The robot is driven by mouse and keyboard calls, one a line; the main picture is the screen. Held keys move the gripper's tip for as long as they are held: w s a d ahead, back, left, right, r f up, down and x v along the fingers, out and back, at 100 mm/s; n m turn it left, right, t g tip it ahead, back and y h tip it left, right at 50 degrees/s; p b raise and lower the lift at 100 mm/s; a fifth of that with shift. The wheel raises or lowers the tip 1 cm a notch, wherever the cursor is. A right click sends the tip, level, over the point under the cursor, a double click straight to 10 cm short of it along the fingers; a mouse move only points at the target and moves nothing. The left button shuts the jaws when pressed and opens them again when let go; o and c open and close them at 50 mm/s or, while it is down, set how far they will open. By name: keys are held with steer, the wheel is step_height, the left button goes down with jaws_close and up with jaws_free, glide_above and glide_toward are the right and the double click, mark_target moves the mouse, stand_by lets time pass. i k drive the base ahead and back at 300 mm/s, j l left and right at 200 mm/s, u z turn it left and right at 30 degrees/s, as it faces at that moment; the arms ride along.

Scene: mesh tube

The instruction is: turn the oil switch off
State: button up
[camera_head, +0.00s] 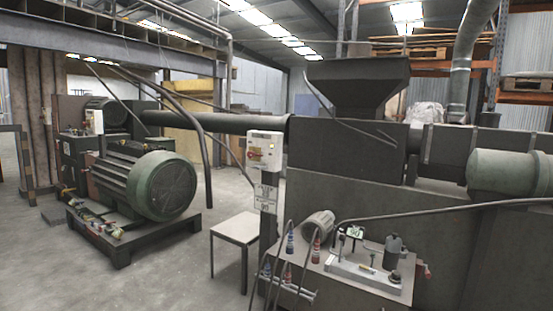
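A white switch box (265,150) stands on a dark post in the middle of the view. A small red and yellow switch (255,155) shows on its front, too small to read its position. White label plates (266,190) sit below it on the post. I cannot tell from any readable label whether this is the oil switch. A unit with a small green-lit display (354,232) and a dark canister (394,250) sits on a plate at lower right. My gripper is not in view.
A large grey machine with a hopper (358,84) fills the right side. A green motor (150,185) on a low dark base stands at left. A small white table (240,228) is beside the post. Hoses (290,255) hang at lower middle. Bare concrete floor (165,275) lies in front.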

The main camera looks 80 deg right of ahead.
mark_target(251, 154)
steer(key=z, duration=2.2)
steer(key=i+j, duration=1.05)
steer(key=i, duration=0.15)
steer(key=i+j+u, duration=0.1)
steer(key=i+j, duration=0.85)
steer(key=i, duration=0.25)
